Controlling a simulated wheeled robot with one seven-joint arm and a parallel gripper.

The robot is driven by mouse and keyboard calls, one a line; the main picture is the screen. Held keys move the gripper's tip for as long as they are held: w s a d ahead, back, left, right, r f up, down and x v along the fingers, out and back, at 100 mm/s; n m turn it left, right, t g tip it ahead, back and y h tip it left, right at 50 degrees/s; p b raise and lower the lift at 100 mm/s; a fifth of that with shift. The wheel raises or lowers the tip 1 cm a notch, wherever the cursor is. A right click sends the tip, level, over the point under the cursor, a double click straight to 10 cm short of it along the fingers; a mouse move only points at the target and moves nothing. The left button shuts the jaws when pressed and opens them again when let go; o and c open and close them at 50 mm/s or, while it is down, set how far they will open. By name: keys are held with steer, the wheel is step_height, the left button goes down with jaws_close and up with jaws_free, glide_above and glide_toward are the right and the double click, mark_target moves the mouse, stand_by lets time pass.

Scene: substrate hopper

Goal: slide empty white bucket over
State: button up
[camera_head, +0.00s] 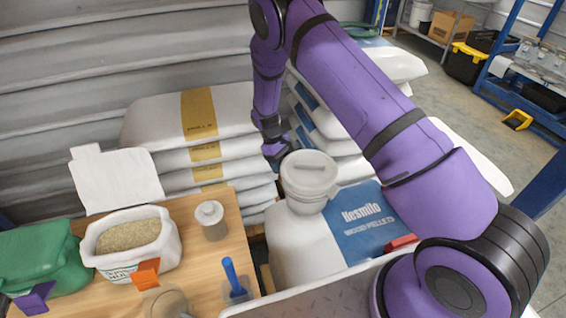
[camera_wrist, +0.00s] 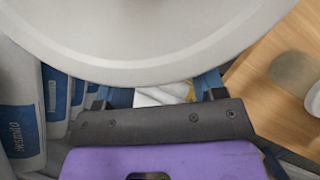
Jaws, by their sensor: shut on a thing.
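A white bucket (camera_head: 309,185) with a round, grey-white top stands on a white and blue wood pellets bag (camera_head: 372,215), right of the wooden table. My gripper (camera_head: 277,150) reaches down at the bucket's far left side and is shut on it. In the wrist view, the bucket's broad round top (camera_wrist: 150,45) fills the upper part. The two blue fingers of my gripper (camera_wrist: 165,88) run in under its rim, so their tips and the exact contact are hidden. The inside of the bucket cannot be seen.
The wooden table (camera_head: 205,272) holds an open bag of pellets (camera_head: 130,240), a green bag (camera_head: 42,258), a small lidded canister (camera_head: 211,220) and a blue-handled tool (camera_head: 233,280). Stacked white sacks (camera_head: 190,125) stand behind. A red item (camera_head: 401,243) lies near my arm.

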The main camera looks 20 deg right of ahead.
steer(key=o, duration=1.2)
steer(key=v, duration=1)
steer(key=shift+w+a+r, duration=0.1)
steer(key=shift+r, duration=0.25)
